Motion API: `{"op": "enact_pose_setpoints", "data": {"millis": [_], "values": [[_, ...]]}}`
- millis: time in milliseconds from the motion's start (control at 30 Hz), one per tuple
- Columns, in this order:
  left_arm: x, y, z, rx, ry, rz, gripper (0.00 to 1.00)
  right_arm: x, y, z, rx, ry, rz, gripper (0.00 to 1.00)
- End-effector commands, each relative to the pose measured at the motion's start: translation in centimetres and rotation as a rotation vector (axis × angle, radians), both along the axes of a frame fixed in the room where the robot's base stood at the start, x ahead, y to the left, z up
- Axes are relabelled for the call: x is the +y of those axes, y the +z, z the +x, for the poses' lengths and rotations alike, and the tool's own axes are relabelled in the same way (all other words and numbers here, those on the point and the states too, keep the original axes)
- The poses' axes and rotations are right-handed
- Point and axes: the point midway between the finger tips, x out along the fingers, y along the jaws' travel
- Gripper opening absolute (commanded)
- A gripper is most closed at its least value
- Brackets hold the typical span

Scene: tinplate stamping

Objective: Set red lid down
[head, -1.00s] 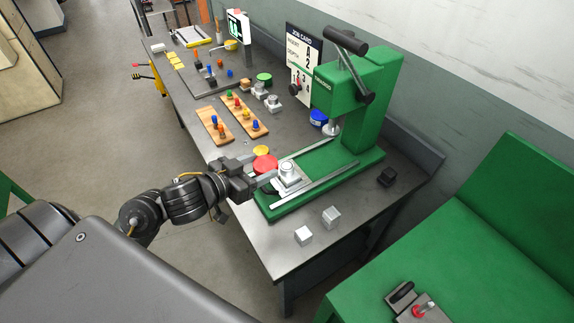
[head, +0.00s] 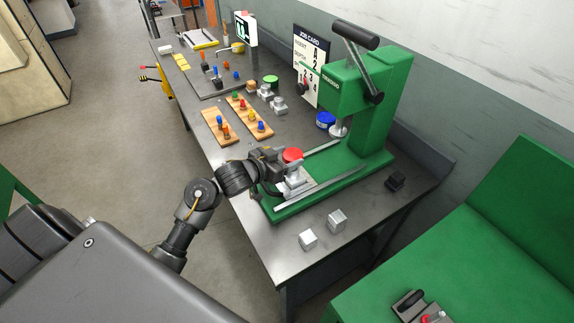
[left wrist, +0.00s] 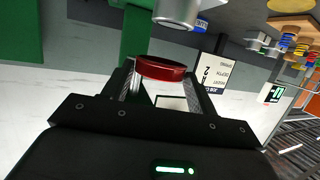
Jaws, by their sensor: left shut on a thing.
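The red lid (head: 292,155) is in the jaws of my left gripper (head: 282,160), over the silver stepped die (head: 296,178) on the green press base. Whether it touches the die cannot be told. In the left wrist view the red lid (left wrist: 161,68) sits between the two fingertips of my left gripper (left wrist: 161,76), which is shut on it. The green press (head: 366,90) stands behind, with its ram (head: 338,128) to the right of the lid. My right gripper is out of view.
Two silver blocks (head: 308,239) (head: 337,221) lie on the front bench. Wooden peg boards (head: 250,117) lie farther back. The job card (head: 309,65) stands behind. Bare bench (head: 290,262) shows at the front edge.

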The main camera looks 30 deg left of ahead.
Motion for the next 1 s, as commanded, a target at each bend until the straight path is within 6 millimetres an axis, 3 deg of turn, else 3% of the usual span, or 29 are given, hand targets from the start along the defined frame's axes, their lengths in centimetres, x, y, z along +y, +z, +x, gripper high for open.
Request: {"op": "enact_pose_setpoints", "data": {"millis": [133,400,800,833,1000], "values": [[0.0,-0.4,0.3,0.001,0.001,-0.002,0.36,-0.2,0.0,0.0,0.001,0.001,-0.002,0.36],[0.0,-3.5,0.5,0.002,0.002,-0.001,0.36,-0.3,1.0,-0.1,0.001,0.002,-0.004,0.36],[0.1,-4.1,0.5,0.002,0.001,0.001,0.36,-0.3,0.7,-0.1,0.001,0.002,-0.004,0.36],[0.1,-4.1,0.5,0.001,0.001,0.001,0.61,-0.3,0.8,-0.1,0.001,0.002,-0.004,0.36],[0.1,-4.0,0.5,0.001,0.001,0.001,0.81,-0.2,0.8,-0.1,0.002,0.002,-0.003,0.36]]}}
